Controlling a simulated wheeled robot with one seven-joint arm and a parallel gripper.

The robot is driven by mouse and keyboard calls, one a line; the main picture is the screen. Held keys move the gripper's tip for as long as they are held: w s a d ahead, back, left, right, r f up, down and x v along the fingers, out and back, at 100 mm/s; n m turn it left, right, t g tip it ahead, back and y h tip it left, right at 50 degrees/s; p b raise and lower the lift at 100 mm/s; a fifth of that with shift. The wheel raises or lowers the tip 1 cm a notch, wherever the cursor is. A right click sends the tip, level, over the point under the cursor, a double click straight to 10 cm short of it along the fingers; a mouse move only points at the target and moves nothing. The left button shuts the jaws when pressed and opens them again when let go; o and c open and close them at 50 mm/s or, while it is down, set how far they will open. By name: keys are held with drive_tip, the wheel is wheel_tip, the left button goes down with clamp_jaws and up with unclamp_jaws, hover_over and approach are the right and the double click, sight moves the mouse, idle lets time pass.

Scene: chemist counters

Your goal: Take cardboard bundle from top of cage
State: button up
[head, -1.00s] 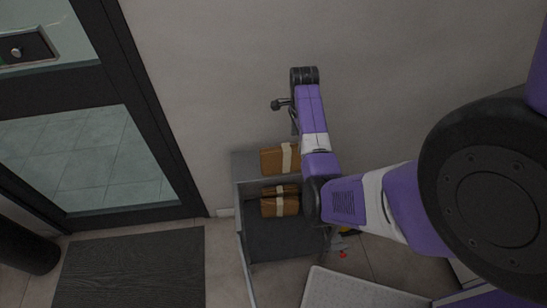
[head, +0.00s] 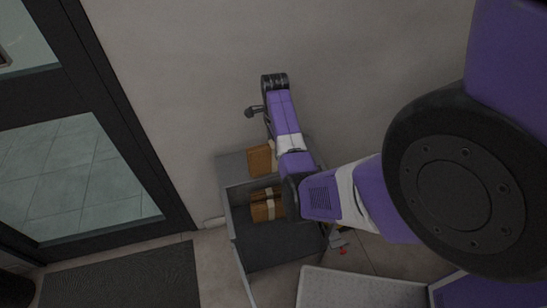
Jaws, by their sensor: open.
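A brown cardboard bundle (head: 259,161) with a pale band lies on the grey top ledge of the cage (head: 231,168), against the wall. My purple forearm covers its right side. More banded cardboard (head: 261,208) lies lower, inside the open cage. My gripper (head: 266,120) shows only in part as a dark end beside the forearm, above and behind the top bundle in the picture. It is open and holds nothing that I can see. Its fingertips are mostly hidden by the forearm.
A dark-framed glass door (head: 85,175) stands at the left, with a dark mat (head: 125,275) before it. The plain wall is behind the cage. A grey speckled tray-like surface (head: 350,290) lies at the bottom right. A small grey and red part (head: 340,242) is near the cage's right side.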

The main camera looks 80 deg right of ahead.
drive_tip(key=shift+a+f, duration=0.15)
drive_tip(key=shift+f, duration=2.6)
drive_tip(key=shift+w, duration=0.1)
clamp_jaws()
